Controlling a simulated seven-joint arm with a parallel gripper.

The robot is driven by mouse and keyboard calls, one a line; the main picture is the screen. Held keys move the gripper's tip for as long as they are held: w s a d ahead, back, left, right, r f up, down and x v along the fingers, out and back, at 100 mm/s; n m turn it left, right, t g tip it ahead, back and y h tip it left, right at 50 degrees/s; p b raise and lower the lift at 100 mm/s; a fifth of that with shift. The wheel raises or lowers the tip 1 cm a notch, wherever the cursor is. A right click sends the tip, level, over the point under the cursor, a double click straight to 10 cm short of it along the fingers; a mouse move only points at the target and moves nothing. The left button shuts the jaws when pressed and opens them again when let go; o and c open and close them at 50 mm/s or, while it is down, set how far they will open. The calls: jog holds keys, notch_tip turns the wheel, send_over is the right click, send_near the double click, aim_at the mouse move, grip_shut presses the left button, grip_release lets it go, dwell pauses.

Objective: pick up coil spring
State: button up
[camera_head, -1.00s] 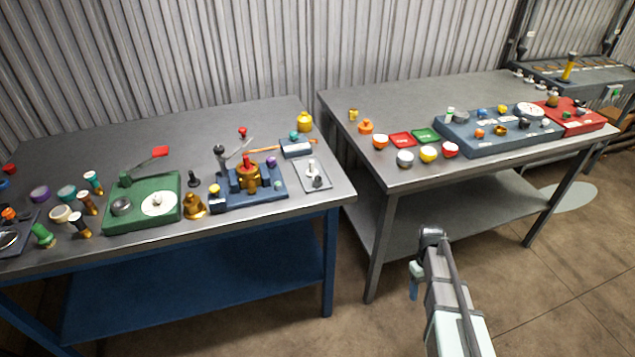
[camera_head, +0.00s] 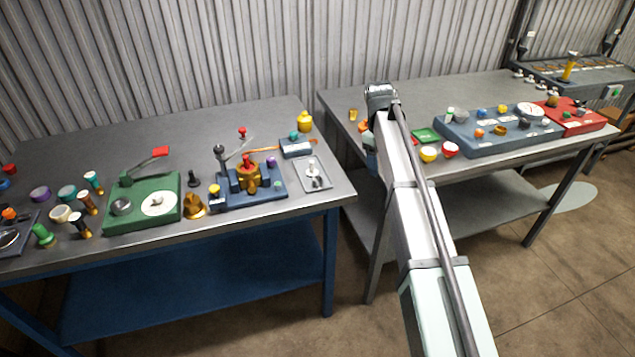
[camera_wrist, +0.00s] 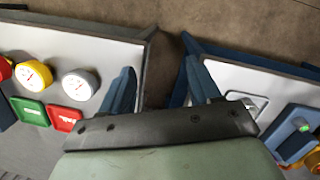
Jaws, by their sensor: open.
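I cannot make out a coil spring for certain in either view. A small brass-coloured piece (camera_head: 353,114) stands at the left end of the right table; it is too small to tell whether it is a coil. My gripper (camera_head: 371,160) is over the left front part of the right table in the head view, hiding some small items there. In the wrist view, the two blue fingers of my gripper (camera_wrist: 163,82) are spread apart, with nothing between them but the floor and the gap between the tables.
The left table (camera_head: 240,125) is crowded with a green device (camera_head: 140,212), a blue fixture and small knobs. A gap separates the tables.

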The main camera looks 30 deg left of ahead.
jog(key=s+a+r+y, duration=0.1)
jog(key=s+a+r, duration=0.2)
jog(key=a+r, duration=0.45)
jog(key=y, duration=0.1)
send_over(318, 182)
jog(key=w+a, duration=0.1)
jog(key=w, duration=0.1)
notch_tip(318, 182, down, 8)
jog(key=shift+a+r, duration=0.1)
jog(key=shift+a, duration=0.05)
jog(key=shift+s+f, duration=0.15)
jog(key=shift+f, duration=1.2)
jog(key=shift+s+f, duration=0.1)
jog(key=shift+f, duration=1.2)
jog(key=c, duration=1.1)
jog(key=shift+r, duration=0.15)
